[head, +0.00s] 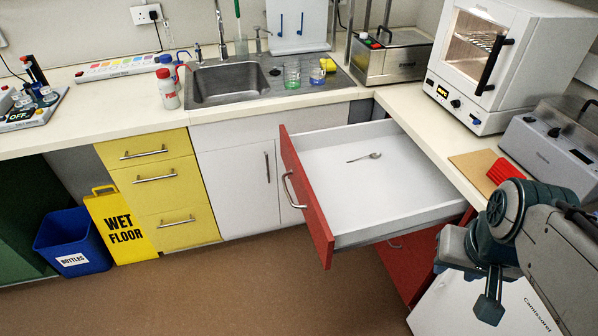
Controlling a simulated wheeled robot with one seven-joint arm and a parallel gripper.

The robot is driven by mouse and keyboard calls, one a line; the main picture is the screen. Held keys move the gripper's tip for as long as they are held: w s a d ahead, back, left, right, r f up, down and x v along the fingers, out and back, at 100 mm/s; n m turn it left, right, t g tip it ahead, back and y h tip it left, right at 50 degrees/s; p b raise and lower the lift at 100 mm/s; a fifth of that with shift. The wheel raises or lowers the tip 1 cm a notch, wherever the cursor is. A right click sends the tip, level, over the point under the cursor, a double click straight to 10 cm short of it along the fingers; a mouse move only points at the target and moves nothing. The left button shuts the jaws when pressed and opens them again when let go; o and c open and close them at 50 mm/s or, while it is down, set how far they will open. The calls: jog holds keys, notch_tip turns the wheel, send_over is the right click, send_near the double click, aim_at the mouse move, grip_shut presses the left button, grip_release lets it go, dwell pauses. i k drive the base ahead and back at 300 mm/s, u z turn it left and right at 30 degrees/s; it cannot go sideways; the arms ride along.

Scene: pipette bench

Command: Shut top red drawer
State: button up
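The top red drawer (307,205) is pulled far out from under the right-hand counter. Its red front faces left, with a silver bar handle (290,189) on it. Inside the white drawer lies a small metal spoon (363,157). My gripper (478,283) is at the lower right, to the right of the drawer's near side and apart from the handle. It appears empty, but its fingers are not clear enough to tell open from shut.
A lower red drawer (410,262) is under the open one and looks shut. A yellow drawer unit (160,190), a wet-floor sign (118,225) and a blue bin (75,240) stand left. The brown floor in front is clear.

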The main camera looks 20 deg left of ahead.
aim_at(366, 201)
jog(key=u, duration=0.6)
jog(key=i, duration=0.5)
